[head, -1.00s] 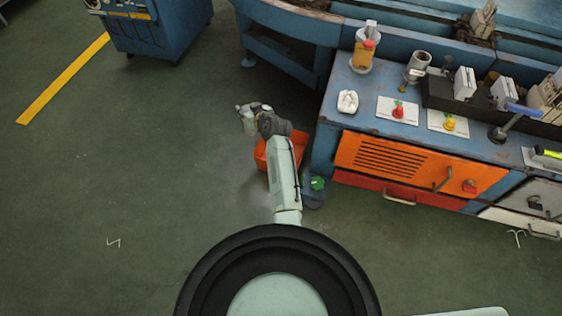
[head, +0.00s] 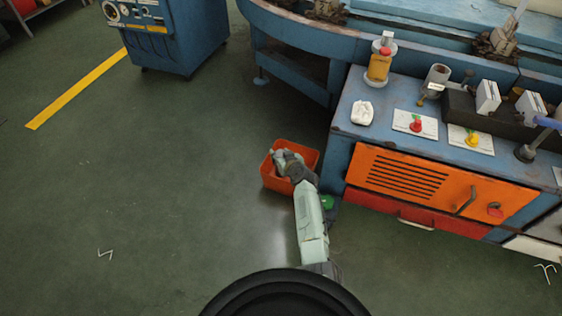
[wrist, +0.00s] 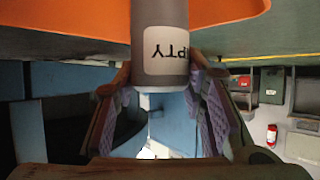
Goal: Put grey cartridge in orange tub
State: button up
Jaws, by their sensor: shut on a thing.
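The orange tub (head: 276,183) stands on the green floor beside the workbench in the head view. My gripper (head: 283,158) is over the tub's opening, and my arm reaches across its right side. In the wrist view the grey cartridge (wrist: 160,18), with a white label reading "PTY" upside down, is between the two purple-padded fingers of my gripper (wrist: 160,100). The gripper is shut on it. The tub's orange surface (wrist: 60,14) fills the top of the wrist view. In the head view the cartridge is too small to tell from the gripper.
The blue workbench (head: 347,135) with an orange drawer front (head: 385,175) stands right of the tub. A blue cabinet (head: 180,35) stands at the back left. The floor left of the tub is clear.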

jog(key=shift+f+b, duration=0.3)
jog(key=shift+f, duration=0.9)
jog(key=shift+f+b, duration=0.25)
jog(key=shift+b, duration=0.05)
jog(key=o, duration=1.3)
